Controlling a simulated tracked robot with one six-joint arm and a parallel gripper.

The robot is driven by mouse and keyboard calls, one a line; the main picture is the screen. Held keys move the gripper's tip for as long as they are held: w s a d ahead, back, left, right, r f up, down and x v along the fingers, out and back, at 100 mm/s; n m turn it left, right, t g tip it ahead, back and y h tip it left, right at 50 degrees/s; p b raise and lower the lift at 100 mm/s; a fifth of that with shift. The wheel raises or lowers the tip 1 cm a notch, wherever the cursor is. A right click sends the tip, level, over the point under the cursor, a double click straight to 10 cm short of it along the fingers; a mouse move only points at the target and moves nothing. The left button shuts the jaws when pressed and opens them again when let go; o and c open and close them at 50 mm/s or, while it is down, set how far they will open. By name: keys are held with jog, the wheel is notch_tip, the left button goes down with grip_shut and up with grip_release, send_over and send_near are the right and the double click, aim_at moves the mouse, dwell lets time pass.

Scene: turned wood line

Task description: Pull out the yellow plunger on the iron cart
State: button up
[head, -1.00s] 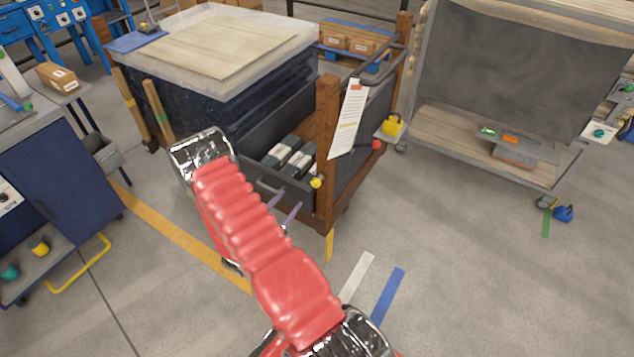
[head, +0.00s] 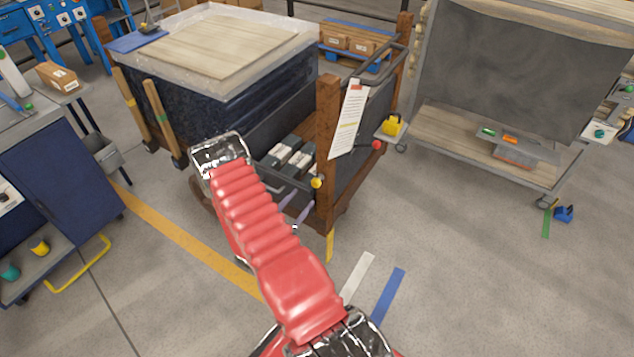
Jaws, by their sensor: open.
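The iron cart (head: 327,130) has rusty brown corner posts and dark side panels, and stands at the upper middle of the head view. A small round yellow knob (head: 317,182), which looks like the plunger, sits low by its near corner post. My gripper (head: 293,205) shows only as two slim purple-grey fingers beside my red-sleeved arm. They are spread open and empty, just below and left of the yellow knob in the picture. My arm hides the rest of the gripper. I cannot tell the gap in depth.
A red knob (head: 376,145) and a yellow block on a small plate (head: 392,126) are on the cart's right side. A grey panel trolley (head: 520,70) stands right; a blue cabinet (head: 60,185) stands left.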

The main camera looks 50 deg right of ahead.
aim_at(314, 185)
jog(key=d, duration=0.7)
jog(key=w+d, duration=0.1)
jog(key=d, duration=0.2)
jog(key=shift+d, duration=0.3)
jog(key=shift+c, duration=0.5)
grip_shut()
